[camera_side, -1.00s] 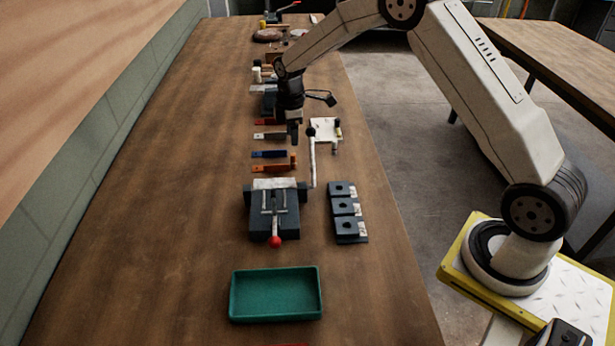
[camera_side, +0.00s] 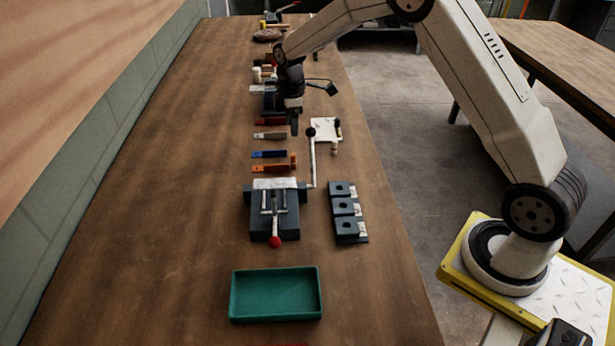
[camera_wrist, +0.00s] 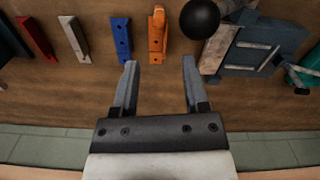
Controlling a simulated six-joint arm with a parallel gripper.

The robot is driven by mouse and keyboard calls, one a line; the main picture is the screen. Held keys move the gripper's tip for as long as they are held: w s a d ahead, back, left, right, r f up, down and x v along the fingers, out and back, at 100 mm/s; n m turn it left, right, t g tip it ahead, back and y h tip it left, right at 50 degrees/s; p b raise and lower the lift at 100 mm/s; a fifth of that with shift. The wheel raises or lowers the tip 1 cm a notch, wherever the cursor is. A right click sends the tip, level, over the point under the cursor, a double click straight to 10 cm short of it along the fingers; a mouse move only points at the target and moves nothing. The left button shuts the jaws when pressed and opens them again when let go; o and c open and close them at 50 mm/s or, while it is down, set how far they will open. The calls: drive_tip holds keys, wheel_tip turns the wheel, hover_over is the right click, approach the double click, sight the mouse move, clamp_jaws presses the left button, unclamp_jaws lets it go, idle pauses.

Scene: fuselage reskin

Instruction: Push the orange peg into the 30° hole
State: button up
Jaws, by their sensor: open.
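An orange piece (camera_side: 273,168), the only orange thing I make out, lies on the bench behind the vise; its peg shape is not clear. It also shows in the wrist view (camera_wrist: 157,35), just beyond my fingertips. My gripper (camera_side: 294,127) is above the bench, behind the orange piece in the side view. In the wrist view my gripper (camera_wrist: 160,63) has its fingers apart with nothing between them. A dark block with three holes (camera_side: 345,208) stands right of the vise. Its white labels are too small to read, so I cannot tell which hole is 30°.
A grey vise (camera_side: 274,215) with a red-knobbed handle and a tall black-knobbed lever stands nearby. Blue (camera_side: 268,154), grey (camera_side: 270,136) and red pieces lie in a row. A green tray (camera_side: 276,295) is in front. The bench's left side is clear.

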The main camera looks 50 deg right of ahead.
drive_tip(key=s+a+m+t, duration=0.1)
drive_tip(key=s+a+m, duration=0.1)
drive_tip(key=s, duration=0.6)
drive_tip(key=s+a+r+m, duration=0.1)
drive_tip(key=s+a+m, duration=0.2)
drive_tip(key=s+m, duration=0.2)
drive_tip(key=s+a+r+m+t, duration=0.1)
drive_tip(key=s+m, duration=0.3)
drive_tip(key=s, duration=0.8)
drive_tip(key=shift+a+t, duration=0.3)
drive_tip(key=shift+a, duration=0.55)
drive_tip(key=shift+o, duration=0.5)
drive_tip(key=shift+s+r, duration=0.1)
